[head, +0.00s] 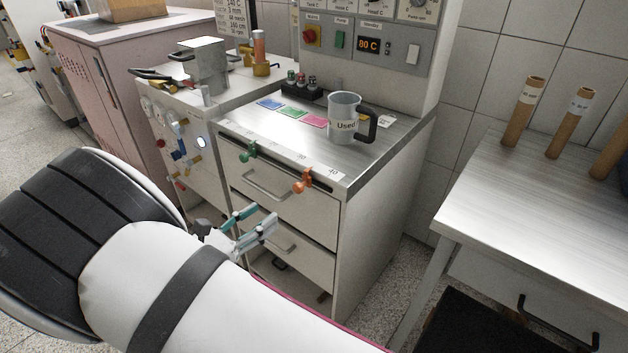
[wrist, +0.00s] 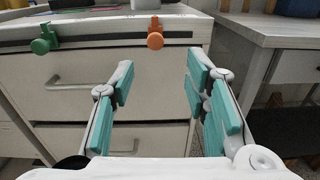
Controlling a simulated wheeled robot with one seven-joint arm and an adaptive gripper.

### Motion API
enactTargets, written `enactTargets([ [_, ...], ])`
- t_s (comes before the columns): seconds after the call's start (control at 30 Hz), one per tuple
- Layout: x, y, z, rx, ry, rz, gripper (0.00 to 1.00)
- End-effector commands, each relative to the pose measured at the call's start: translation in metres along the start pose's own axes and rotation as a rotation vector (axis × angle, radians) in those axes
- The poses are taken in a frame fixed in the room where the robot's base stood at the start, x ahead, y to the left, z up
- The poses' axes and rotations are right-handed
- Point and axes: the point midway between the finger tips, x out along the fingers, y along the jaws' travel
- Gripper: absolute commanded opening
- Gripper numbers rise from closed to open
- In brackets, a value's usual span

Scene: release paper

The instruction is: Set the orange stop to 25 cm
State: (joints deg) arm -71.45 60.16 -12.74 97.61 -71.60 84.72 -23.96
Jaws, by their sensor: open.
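A green stop (head: 248,151) sits on the same rail further left, and in the wrist view (wrist: 42,42) at upper left. My gripper (head: 254,228) is open and empty, in front of the drawers, below and left of the orange stop. Its teal pads are wide apart in the wrist view (wrist: 160,98).
Drawer handles (head: 267,189) stick out below the rail. A side table (head: 560,222) with cardboard tubes stands to the right, across a floor gap.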

Motion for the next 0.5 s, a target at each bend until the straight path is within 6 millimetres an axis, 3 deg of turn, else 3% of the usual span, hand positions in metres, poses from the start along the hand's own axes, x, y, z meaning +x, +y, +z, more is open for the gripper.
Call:
enactTargets([
  [0.17,-0.004,0.006,-0.007,-0.020,-0.025,0.033,0.42],
  [0.5,0.052,0.007,-0.005,-0.019,-0.024,0.027,0.42],
])
